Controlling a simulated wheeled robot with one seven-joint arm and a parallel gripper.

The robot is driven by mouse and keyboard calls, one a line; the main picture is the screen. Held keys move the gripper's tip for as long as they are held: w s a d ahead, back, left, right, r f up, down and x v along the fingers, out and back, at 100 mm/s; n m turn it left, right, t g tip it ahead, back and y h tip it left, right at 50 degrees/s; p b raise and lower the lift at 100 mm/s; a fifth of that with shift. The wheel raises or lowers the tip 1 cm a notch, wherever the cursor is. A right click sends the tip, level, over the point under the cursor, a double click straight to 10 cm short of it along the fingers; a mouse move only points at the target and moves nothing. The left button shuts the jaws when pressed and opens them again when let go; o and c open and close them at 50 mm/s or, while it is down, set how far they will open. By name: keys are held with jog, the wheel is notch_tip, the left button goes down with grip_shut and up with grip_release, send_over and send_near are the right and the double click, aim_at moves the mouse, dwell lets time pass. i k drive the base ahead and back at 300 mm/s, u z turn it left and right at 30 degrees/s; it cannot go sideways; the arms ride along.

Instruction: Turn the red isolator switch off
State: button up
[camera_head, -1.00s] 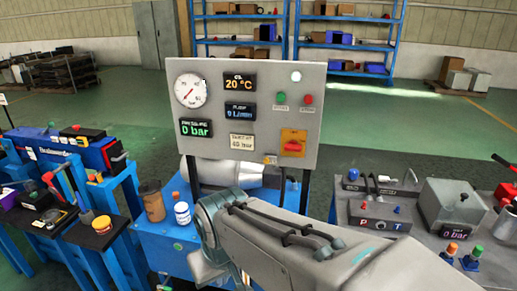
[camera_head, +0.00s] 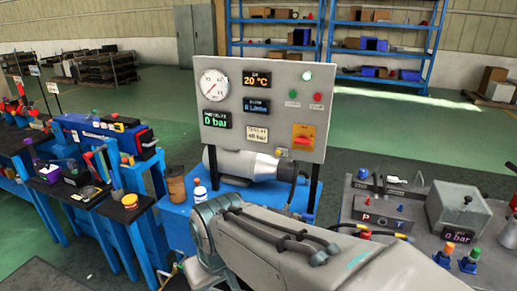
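The red isolator switch (camera_head: 302,141) sits on a yellow-orange plate at the lower right of the grey control panel (camera_head: 235,147). Its red handle looks roughly level, though it is small and its exact position is hard to read. A green and a red button (camera_head: 318,97) sit above the switch. My arm crosses the lower middle of the view, in front of the blue stand and below the panel. My gripper is not visible.
A grey motor or pump (camera_head: 245,165) lies behind the panel on the blue stand. A brown jar (camera_head: 176,184) and a small white bottle (camera_head: 199,192) stand at its left. A grey bench with a metal box (camera_head: 458,207) is at the right. Blue workbenches fill the left. Shelves stand behind.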

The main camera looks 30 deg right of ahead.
aim_at(303, 140)
jog(key=u, duration=0.4)
jog(key=k, duration=0.95)
jog(key=u, duration=0.55)
jog(key=i, duration=1.25)
jog(key=z, duration=0.85)
jog(key=i, duration=0.8)
jog(key=z, duration=1.2)
jog(key=i, duration=0.25)
jog(key=z, duration=0.2)
